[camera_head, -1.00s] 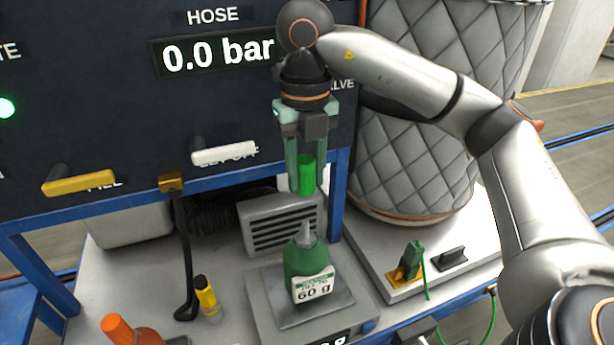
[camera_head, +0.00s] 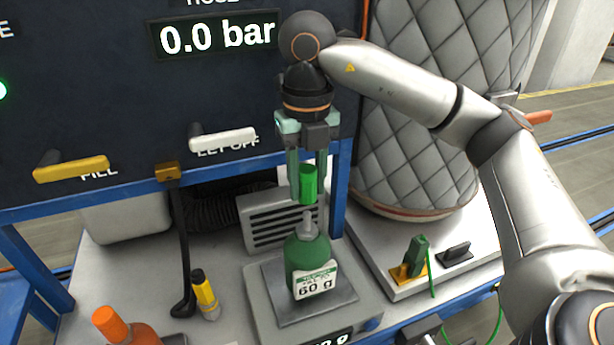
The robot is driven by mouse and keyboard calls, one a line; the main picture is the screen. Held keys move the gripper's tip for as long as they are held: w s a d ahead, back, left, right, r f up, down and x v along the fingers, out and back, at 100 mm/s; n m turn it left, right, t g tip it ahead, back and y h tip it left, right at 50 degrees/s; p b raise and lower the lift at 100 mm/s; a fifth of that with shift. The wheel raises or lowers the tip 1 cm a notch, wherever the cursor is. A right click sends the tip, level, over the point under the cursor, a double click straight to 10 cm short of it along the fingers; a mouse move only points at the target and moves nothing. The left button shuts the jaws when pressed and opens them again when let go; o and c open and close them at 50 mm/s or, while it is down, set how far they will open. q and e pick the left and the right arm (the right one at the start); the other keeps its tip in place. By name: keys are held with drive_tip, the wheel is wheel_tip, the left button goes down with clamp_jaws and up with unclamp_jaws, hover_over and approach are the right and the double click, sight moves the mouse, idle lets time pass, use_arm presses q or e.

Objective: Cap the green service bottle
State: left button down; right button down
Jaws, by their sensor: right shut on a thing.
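The green service bottle (camera_head: 305,253) stands upright on the plate of a scale (camera_head: 268,305). Its label reads 60 g and its grey nozzle (camera_head: 306,226) is bare. My right gripper (camera_head: 307,187) points down and is shut on a bright green cap (camera_head: 308,183). The cap is upright just above the nozzle tip, seemingly with a small gap; its exact alignment in depth is hard to tell. My left gripper is not in view.
The panel with yellow and white levers (camera_head: 222,138) rises behind. A green-and-yellow device (camera_head: 412,260) sits at right.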

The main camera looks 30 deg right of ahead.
sight(307, 213)
drive_tip(key=shift+f+b, duration=0.45)
drive_tip(key=shift+f, duration=0.45)
drive_tip(key=shift+f+b, duration=1.95)
drive_tip(key=shift+f, duration=0.65)
idle(0.5)
drive_tip(key=shift+c, duration=2.2)
unclamp_jaws()
wheel_tip(307, 213, up, 13)
drive_tip(key=p, duration=0.4)
drive_tip(key=shift+f, duration=0.2)
drive_tip(key=shift+f, duration=0.1)
